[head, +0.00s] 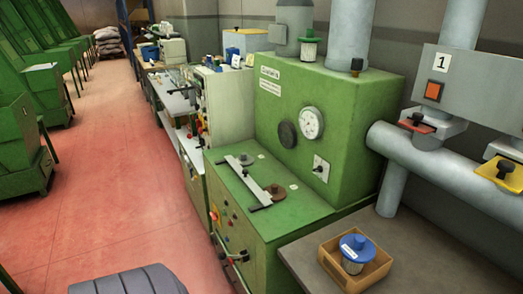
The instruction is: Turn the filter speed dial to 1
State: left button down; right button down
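A small dark knob on a white plate (321,168) is on the front of the green machine (340,105), low and to the right. It looks like a dial, but its markings and setting are too small to read. A round white gauge (310,122) and a dark round disc (287,134) are above it and to the left. A label on the machine's upper left (270,73) is not legible. Neither of my grippers is in view, and nothing touches the knob.
A wooden box (325,262) holding a blue-lidded jar (357,246) stands on the grey bench (410,257). Grey pipes (452,172) with red (418,126) and yellow (503,176) plates run at right. A white bar (250,180) crosses the lower green top. The red floor (110,190) is open.

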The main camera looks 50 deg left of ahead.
aim_at(319, 169)
jog(key=u, duration=1.55)
jog(key=i+j+z, duration=0.15)
jog(key=z, duration=0.25)
